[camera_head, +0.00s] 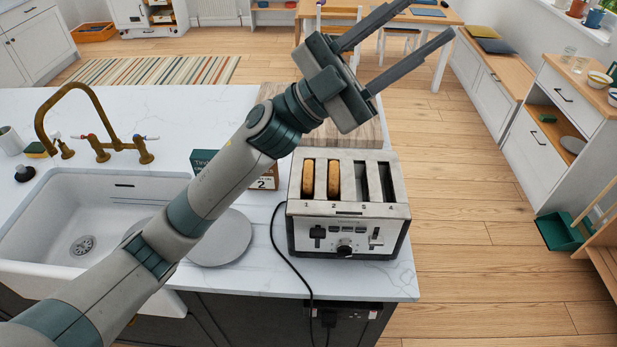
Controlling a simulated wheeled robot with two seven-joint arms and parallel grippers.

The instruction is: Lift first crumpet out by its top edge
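A steel toaster (348,211) with four numbered slots stands on the white counter near its right end. The first crumpet (308,179) shows in slot 1 and a second crumpet (334,180) in slot 2; their browned top edges stick up a little. Slots 3 and 4 look dark and empty. My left arm comes in from the lower left and crosses the counter. My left gripper (422,38) is raised above and behind the toaster, pointing up and right, its two fingers apart with nothing between them. My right gripper is out of view.
A wooden board (368,132) lies behind the toaster. A round grey plate (222,240) and a dark green box (203,160) are partly behind my arm. A black cord (282,262) runs over the counter's front edge. A sink (55,215) with a brass tap is left.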

